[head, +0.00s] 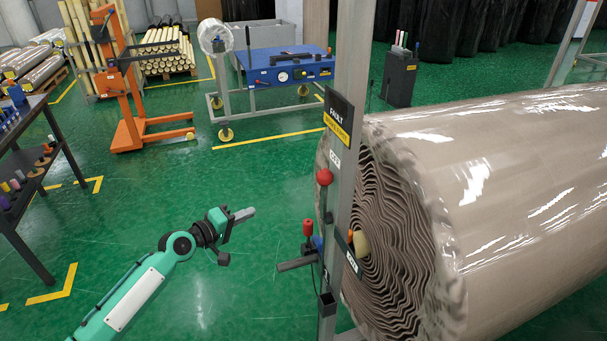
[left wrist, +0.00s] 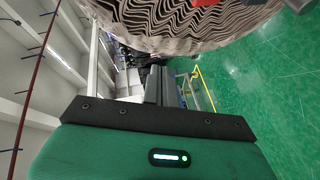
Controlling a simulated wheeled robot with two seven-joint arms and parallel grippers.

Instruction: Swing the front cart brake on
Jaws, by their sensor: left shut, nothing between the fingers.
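A grey upright post (head: 345,140) stands at the near end of a large wrapped roll (head: 500,170). The post carries a red ball knob (head: 324,176), a smaller red-topped handle (head: 308,228) and a dark grey bar (head: 297,264) sticking out left. I cannot tell for certain which of these is the front cart brake. My left gripper (head: 245,214) is shut and empty, left of the post and apart from it. My right gripper is not in view.
A black fault sign (head: 339,117) hangs on the post. An orange lifter (head: 128,95), a blue-topped cart (head: 285,70) and a dark shelf (head: 30,160) stand behind and left. Green floor (head: 200,180) around my left gripper is clear.

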